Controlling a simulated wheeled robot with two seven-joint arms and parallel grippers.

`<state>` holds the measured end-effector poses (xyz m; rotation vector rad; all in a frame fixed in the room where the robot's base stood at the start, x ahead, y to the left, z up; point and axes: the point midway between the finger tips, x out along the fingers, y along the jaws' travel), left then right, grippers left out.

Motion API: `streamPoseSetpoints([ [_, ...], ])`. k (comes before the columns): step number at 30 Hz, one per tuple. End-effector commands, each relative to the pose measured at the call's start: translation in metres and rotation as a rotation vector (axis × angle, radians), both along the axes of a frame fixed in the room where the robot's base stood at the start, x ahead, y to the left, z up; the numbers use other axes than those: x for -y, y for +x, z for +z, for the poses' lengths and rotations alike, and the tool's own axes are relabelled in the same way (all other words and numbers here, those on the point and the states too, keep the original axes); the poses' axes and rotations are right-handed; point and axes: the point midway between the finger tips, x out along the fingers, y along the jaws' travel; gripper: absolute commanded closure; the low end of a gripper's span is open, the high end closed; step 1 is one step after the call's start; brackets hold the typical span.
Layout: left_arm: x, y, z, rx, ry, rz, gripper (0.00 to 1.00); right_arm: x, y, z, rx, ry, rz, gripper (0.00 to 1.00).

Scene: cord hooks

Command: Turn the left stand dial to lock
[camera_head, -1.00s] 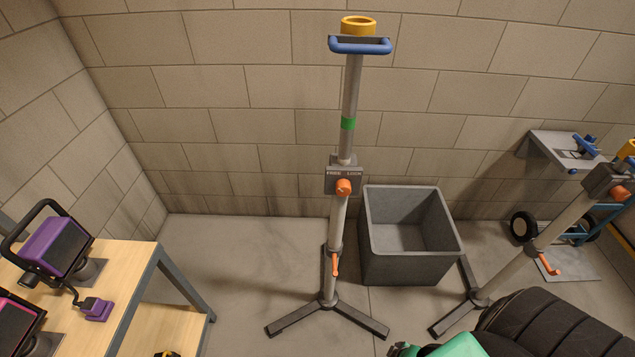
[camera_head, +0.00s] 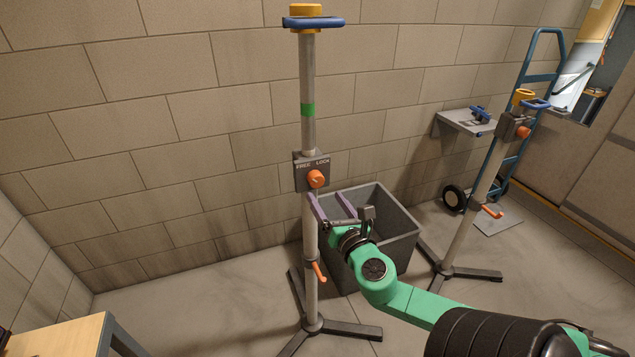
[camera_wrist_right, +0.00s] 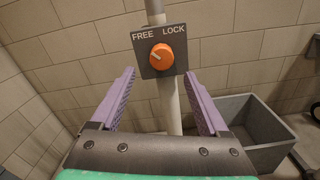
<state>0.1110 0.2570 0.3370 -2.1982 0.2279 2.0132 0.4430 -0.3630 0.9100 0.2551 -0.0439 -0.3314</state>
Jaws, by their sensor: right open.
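The left stand (camera_head: 308,120) is a grey pole on a dark tripod base, with a green band and a blue and yellow top. Its dark plate, marked FREE and LOCK, carries the orange dial (camera_head: 316,179). In the right wrist view the dial (camera_wrist_right: 161,56) has a pale mark that points up and left, toward the FREE side. My right gripper (camera_head: 330,202) is just below the dial in the head view. Its purple fingers are open, spread to either side of the pole in the wrist view, with nothing between them at the tips. My left gripper is not in view.
A grey bin (camera_head: 392,222) stands on the floor behind my right gripper. A second stand (camera_head: 470,205) with its own orange dial is to the right, near a blue hand truck (camera_head: 520,125) and a wall shelf (camera_head: 462,122). A wooden table (camera_head: 65,338) is at lower left.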

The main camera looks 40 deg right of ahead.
Motion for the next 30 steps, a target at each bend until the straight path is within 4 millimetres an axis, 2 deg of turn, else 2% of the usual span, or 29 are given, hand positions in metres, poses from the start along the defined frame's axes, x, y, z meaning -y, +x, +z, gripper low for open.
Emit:
streamPoseSetpoints([
  [3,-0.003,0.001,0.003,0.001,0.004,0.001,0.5,0.01,0.028,0.002,0.004,-0.003,-0.001,0.22],
  [9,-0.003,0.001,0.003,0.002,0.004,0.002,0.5,0.021,0.058,0.0,0.002,0.0,-0.001,0.22],
  [19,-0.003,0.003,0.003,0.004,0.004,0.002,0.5,0.023,0.064,-0.001,-0.002,0.003,-0.002,0.22],
  [25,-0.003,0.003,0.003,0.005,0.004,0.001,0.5,0.023,0.064,-0.001,-0.001,0.003,-0.003,0.98],
  [30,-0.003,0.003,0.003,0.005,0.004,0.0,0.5,0.023,0.064,-0.001,0.0,0.006,-0.003,1.0],
])
